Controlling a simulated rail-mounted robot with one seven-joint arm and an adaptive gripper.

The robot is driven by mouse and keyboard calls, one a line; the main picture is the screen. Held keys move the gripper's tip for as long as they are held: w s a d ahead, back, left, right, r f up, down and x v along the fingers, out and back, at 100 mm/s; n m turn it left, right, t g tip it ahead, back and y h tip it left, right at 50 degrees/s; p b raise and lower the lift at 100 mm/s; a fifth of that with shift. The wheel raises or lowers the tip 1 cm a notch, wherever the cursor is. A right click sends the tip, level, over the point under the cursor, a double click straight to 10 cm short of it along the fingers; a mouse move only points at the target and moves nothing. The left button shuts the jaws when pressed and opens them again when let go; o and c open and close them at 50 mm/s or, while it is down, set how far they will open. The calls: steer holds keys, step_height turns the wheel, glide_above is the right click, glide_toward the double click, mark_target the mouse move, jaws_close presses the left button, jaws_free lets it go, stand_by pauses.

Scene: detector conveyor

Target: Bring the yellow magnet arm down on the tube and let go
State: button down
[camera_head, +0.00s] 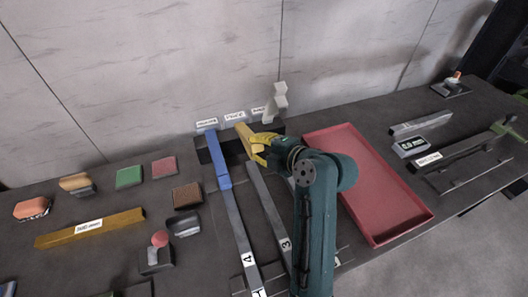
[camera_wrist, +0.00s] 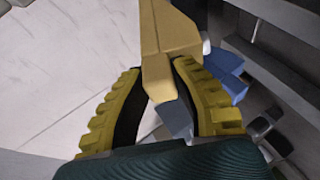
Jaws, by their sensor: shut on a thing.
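The yellow magnet arm (camera_head: 243,135) is raised at the back of the detector, next to the blue arm (camera_head: 215,160), which lies down along a grey tube. In the wrist view the yellow arm (camera_wrist: 165,50) runs between my fingers, with a grey end piece below it. My gripper (camera_head: 260,150) has yellow ribbed fingers and is shut on the yellow arm; it also shows in the wrist view (camera_wrist: 168,85). The grey tube (camera_head: 266,200) right of the blue arm's tube, near a label 3, is partly hidden by my arm.
A red tray (camera_head: 417,215) stands right of my arm. A white bracket-like piece (camera_head: 277,100) stands behind the detector. A long brass bar (camera_head: 90,228) and several coloured blocks lie at left. Gauges and a grey bar (camera_head: 455,150) lie at right.

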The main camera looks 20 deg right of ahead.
steer(key=f+b, duration=0.2)
steer(key=s+f+t+b, duration=0.1)
steer(key=f+b, duration=0.1)
steer(key=b, duration=0.1)
steer(key=f+t+b, duration=0.1)
steer(key=f+b, duration=0.1)
steer(key=b, duration=0.1)
steer(key=shift+s+f+n+y, duration=0.3)
steer(key=shift+s+n, duration=0.05)
steer(key=shift+n, duration=0.05)
steer(key=c, duration=1.8)
jaws_free()
step_height(320, 180, down, 3)
steer(key=b, duration=0.4)
steer(key=shift+f, duration=0.15)
steer(key=o, duration=0.9)
steer(key=shift+o, duration=0.3)
steer(key=shift+s+d, duration=0.15)
steer(key=shift+s, duration=0.05)
steer(key=v, duration=1.1)
steer(key=shift+s, duration=0.3)
